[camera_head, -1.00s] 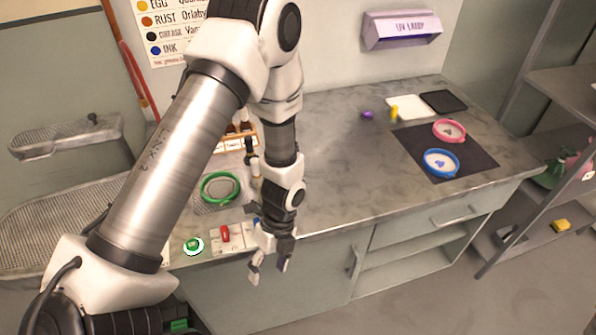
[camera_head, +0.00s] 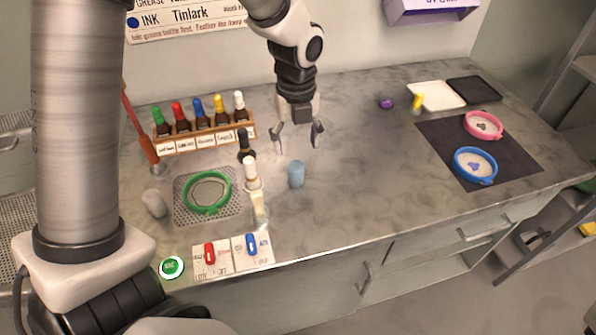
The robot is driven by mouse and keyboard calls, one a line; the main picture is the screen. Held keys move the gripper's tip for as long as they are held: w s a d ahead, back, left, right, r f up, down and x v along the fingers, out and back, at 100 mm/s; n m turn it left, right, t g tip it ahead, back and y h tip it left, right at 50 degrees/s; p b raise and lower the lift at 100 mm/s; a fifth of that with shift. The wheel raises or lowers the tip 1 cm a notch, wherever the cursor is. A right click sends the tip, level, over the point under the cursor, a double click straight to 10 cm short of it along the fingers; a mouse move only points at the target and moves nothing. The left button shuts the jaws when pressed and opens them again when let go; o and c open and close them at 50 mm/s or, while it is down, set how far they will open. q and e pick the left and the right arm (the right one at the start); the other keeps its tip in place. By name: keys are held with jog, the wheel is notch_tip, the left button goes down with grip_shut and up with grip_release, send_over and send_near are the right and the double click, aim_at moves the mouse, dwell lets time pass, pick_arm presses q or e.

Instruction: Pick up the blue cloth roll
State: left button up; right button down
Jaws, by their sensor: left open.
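The blue cloth roll (camera_head: 296,174) is a small light-blue cylinder standing upright on the grey counter (camera_head: 350,205), near the middle of the view. My left gripper (camera_head: 298,143) points down above and behind the roll, its two fingers spread apart with nothing between them. The fingers look clear of the roll; the exact gap is hard to judge. My right gripper is not in view.
Blue (camera_head: 475,165) and pink (camera_head: 483,125) hoops lie right. The counter between is clear.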

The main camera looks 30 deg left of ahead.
aim_at(296, 166)
pick_arm(q)
jog(key=shift+s+d+f+b, duration=0.15)
jog(key=shift+f+b, duration=0.15)
jog(key=shift+f, duration=0.3)
jog(key=f, duration=0.2)
jog(key=w+a+f, duration=0.1)
jog(key=shift+f, duration=0.25)
jog(key=f, duration=0.3)
jog(key=shift+s+d+f, duration=0.3)
jog(key=shift+s+f, duration=0.05)
jog(key=shift+f, duration=0.35)
jog(key=shift+w+a+f, duration=0.1)
jog(key=shift+w+a, duration=0.05)
jog(key=shift+w, duration=0.05)
jog(key=shift+s, duration=0.1)
jog(key=c, duration=1)
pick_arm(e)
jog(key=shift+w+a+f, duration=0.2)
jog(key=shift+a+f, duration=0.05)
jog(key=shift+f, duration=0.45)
pick_arm(q)
jog(key=shift+r, duration=0.2)
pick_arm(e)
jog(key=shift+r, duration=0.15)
